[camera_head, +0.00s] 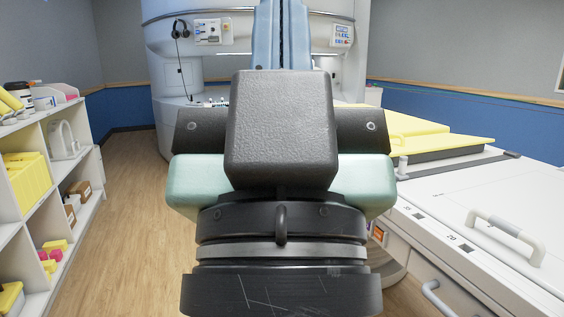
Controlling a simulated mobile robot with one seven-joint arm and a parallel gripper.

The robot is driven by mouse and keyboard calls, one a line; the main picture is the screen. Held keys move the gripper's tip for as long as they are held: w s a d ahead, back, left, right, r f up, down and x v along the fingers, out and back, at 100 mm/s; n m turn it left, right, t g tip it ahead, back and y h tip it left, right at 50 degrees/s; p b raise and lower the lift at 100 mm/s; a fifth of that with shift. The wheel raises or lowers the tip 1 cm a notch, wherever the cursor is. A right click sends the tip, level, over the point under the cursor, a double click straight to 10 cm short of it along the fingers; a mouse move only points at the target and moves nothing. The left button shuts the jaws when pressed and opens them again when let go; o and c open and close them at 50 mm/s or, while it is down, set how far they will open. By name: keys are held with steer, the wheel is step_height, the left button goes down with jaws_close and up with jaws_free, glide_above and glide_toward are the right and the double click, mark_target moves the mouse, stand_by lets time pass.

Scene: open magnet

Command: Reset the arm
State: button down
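A large jointed structure, which looks like my own arm (280,130), fills the middle of the head view close to the camera. It has a dark grey block in front, mint-green sides and a scratched black round base with a grey band. A light blue upright part with a dark slot rises behind the block and leaves the top of the picture. I make out no gripper fingers, so what my gripper holds, if anything, is hidden.
White shelves (62,165) with yellow bins and boxes stand at left. A white table (480,210) with a handle and yellow pads fills the right. The large white magnet (180,75) stands behind. Bare wood floor (125,200) lies between shelves and arm.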

step_height(320, 180, up, 25)
steer(key=p, duration=2.2)
steer(key=shift+p, duration=0.4)
steer(key=shift+r, duration=0.1)
